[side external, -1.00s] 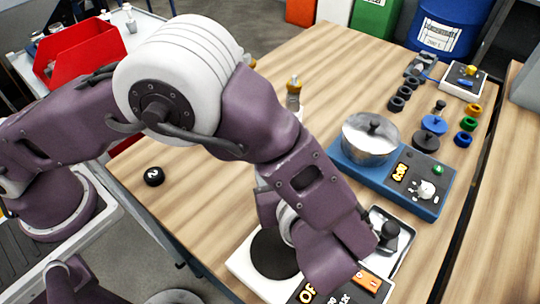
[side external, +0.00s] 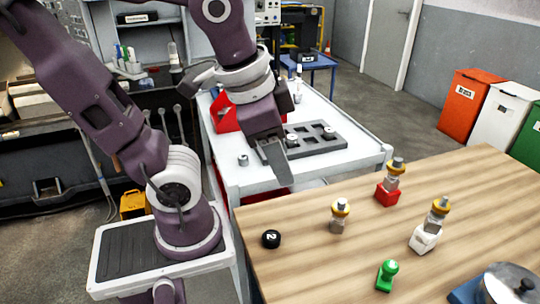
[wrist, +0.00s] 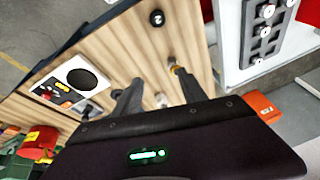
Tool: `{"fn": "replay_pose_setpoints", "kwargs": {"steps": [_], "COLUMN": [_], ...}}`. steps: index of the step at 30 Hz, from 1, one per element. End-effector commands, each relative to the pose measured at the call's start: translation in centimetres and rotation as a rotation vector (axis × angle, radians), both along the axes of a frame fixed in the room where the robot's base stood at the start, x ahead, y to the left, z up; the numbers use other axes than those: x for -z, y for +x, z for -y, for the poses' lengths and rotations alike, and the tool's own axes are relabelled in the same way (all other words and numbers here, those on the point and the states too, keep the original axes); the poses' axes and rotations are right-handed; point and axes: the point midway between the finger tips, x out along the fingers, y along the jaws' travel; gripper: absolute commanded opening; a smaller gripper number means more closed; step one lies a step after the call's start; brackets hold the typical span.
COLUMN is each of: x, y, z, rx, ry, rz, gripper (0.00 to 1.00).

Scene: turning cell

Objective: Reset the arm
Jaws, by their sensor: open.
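My gripper (side external: 277,165) is over the white cart (side external: 235,178), near the front edge of the wooden table (side external: 300,225). Its fingers point down in the side view. In the wrist view my gripper (wrist: 158,88) has its two fingers spread apart, with nothing seen held between them. My arm is bent, with its wrist raised above the cart. A part of the far finger is hard to make out in the side view.
A grey slotted tray (side external: 315,138), a red bin (side external: 225,118) and a small metal cylinder (side external: 243,160) are on the cart. A black puck (side external: 271,239), a green piece (side external: 387,275), several gold-ringed fittings (side external: 340,214) and a metal pot (side external: 512,285) stand on the table.

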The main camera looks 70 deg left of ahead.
Motion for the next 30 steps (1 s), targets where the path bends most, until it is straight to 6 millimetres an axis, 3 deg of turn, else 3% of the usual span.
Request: {"fn": "replay_pose_setpoints", "kwargs": {"steps": [3,6,30], "x": [-0.23,-0.25,-0.25], "y": [-1.41,-1.72,-1.73], "z": [-0.04,0.07,0.09], "rx": [-0.164,-0.213,-0.212], "ry": [-0.117,-0.155,-0.155], "rz": [0.116,0.151,0.151], "gripper": [0.49,0.49,0.49]}}
